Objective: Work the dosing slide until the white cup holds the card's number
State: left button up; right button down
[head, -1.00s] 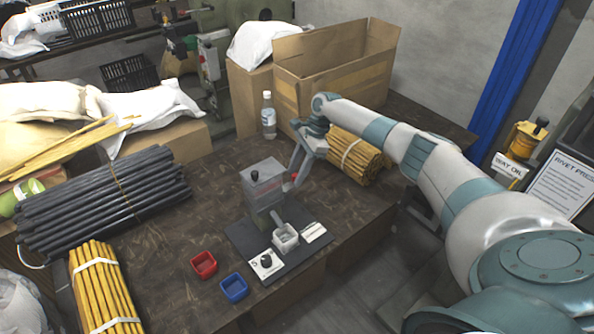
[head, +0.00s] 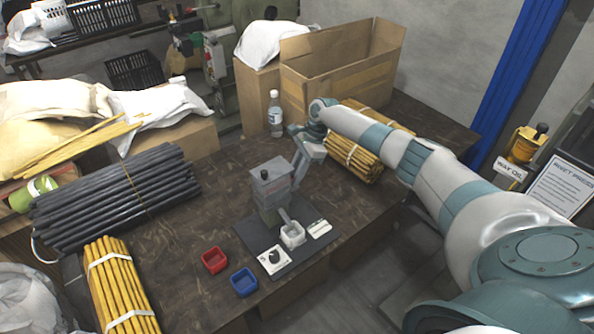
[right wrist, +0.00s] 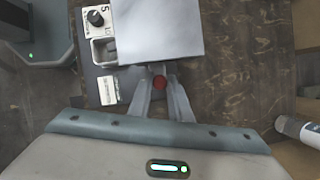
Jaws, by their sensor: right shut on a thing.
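The dosing device is a grey box (head: 270,182) with a black knob on top, standing on a dark base plate (head: 306,250). The white cup (head: 293,236) sits in front of it under a grey chute; I cannot make out its contents. A white plate (head: 272,260) with a black dial knob is left of the cup; it also shows in the right wrist view (right wrist: 97,38), with a "5". A small white card (head: 319,229) lies right of the cup, its print unreadable. My right gripper (right wrist: 160,84) is shut on the red knob (right wrist: 159,82) beside the box. My left gripper is out of view.
A red dish (head: 214,260) and a blue dish (head: 243,282) stand left of the base plate. A yellow rod bundle (head: 352,158) lies close behind my right gripper. A bottle (head: 275,114) and an open carton (head: 335,85) stand at the back. Table between dark rods and device is clear.

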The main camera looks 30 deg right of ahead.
jog(key=shift+a, duration=0.2)
jog(key=c, duration=1.7)
grip_release()
jog(key=shift+c, duration=0.2)
jog(key=shift+o, duration=0.6)
jog(key=shift+a, duration=0.15)
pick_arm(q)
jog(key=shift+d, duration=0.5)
pick_arm(e)
jog(key=shift+d, duration=0.2)
